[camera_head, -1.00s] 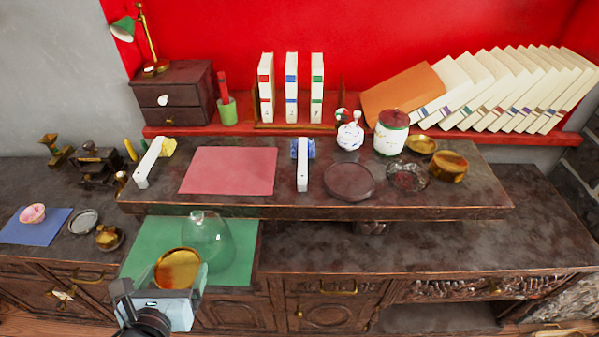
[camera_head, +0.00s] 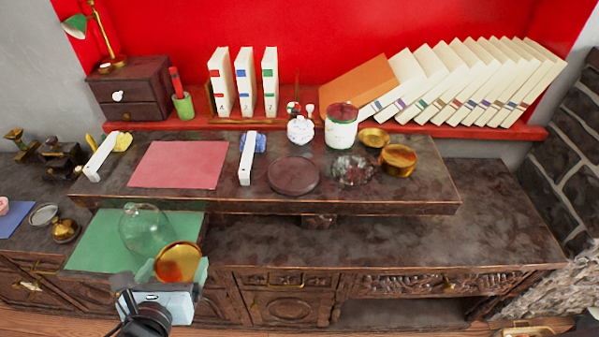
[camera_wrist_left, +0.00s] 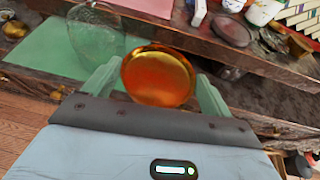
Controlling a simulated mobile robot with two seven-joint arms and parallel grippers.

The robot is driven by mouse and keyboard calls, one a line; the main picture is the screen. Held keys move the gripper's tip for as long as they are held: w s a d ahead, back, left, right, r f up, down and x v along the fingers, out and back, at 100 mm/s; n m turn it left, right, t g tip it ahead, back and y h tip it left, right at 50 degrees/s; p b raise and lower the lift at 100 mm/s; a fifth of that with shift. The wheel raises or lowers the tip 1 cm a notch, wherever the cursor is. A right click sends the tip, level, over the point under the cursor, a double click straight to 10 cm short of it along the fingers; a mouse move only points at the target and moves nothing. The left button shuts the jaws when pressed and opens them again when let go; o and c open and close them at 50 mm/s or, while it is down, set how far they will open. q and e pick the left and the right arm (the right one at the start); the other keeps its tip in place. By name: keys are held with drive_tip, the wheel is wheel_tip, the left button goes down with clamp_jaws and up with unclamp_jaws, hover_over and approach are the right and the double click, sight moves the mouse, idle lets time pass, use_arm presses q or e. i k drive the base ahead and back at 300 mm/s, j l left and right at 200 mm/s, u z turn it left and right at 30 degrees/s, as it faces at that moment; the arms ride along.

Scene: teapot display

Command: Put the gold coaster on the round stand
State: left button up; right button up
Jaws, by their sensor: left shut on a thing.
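The gold coaster (camera_head: 178,262) is a round, shiny disc held between the fingers of my left gripper (camera_head: 180,266), low in front of the lower counter. It also shows in the left wrist view (camera_wrist_left: 158,76), with a pale green finger on each side. The round stand (camera_head: 293,175) appears to be the dark, flat disc on the raised shelf, to the right of the white bar and up and right of my left gripper. Its top is bare. My right gripper is not in view.
A clear glass vessel (camera_head: 145,230) stands on the green mat (camera_head: 92,250) just behind the coaster. A glass dish (camera_head: 352,170), a gold bowl (camera_head: 398,160) and a white jar (camera_head: 341,128) sit right of the stand. The shelf edge (camera_head: 290,208) rises above the lower counter.

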sight(293, 172)
drive_tip(key=l, duration=0.8)
drive_tip(key=i+l, duration=0.1)
drive_tip(key=l, duration=0.25)
drive_tip(key=i+l, duration=0.1)
drive_tip(key=l, duration=0.25)
drive_tip(key=i+l, duration=0.1)
drive_tip(key=l, duration=0.25)
